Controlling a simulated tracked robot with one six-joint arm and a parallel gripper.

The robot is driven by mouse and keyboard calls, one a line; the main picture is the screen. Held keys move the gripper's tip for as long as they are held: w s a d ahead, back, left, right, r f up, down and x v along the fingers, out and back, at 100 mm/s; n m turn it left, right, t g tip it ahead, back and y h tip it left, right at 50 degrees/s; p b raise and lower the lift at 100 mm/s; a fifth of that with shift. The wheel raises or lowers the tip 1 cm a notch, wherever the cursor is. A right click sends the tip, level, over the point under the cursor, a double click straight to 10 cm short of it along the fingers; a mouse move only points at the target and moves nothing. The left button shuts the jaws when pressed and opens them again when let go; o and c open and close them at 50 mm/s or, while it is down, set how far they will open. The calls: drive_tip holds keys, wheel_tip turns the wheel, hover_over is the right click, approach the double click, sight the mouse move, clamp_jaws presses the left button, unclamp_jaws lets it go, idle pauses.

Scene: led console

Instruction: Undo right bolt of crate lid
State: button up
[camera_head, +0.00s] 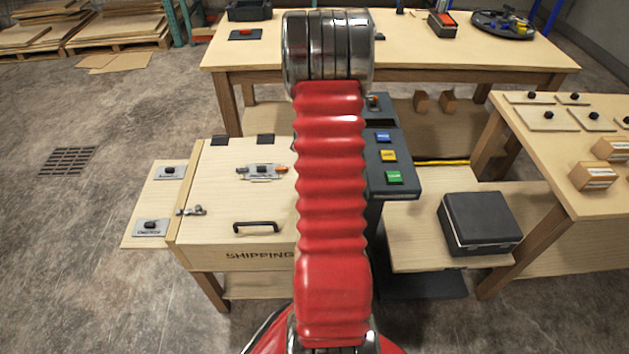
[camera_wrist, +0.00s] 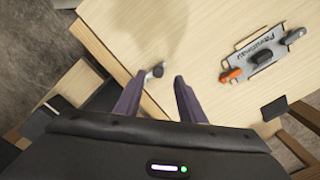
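The crate (camera_head: 235,205) has a pale wooden lid with a dark handle (camera_head: 255,226) and "SHIPPING" on its front. In the head view a bolt (camera_head: 190,211) shows at the lid's left edge; my red arm hides the right side. In the wrist view the pale lid (camera_wrist: 185,30) fills the middle, and a small grey bolt knob (camera_wrist: 158,70) sits near its edge. My gripper (camera_wrist: 154,79) has two purple fingers, apart and empty. The knob appears between and just beyond the fingertips; I cannot tell whether they touch it. Whether this bolt is slid open is unclear.
A metal plate with an orange-tipped slider (camera_head: 262,171) lies on the lid and also shows in the wrist view (camera_wrist: 262,55). A dark console (camera_head: 392,160) with coloured buttons stands right of the arm. A black case (camera_head: 478,222) rests on a low shelf.

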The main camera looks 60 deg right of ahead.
wheel_tip(320, 180, up, 9)
drive_tip(key=shift+r, duration=0.15)
idle(0.9)
drive_tip(key=s+a+r+n+t, duration=0.1)
drive_tip(key=a+r+n, duration=0.5)
drive_tip(key=a, duration=0.8)
drive_tip(key=s+a+r+n+t, duration=0.2)
drive_tip(key=a+r+n, duration=0.5)
drive_tip(key=a, duration=0.8)
drive_tip(key=s+a+r+n+t, duration=0.2)
drive_tip(key=a+r+n, duration=0.4)
drive_tip(key=a, duration=0.9)
drive_tip(key=shift+s+r+n+t, duration=0.15)
drive_tip(key=shift+s+n+t, duration=0.1)
drive_tip(key=shift+n+t, duration=0.05)
drive_tip(key=shift+s, duration=0.1)
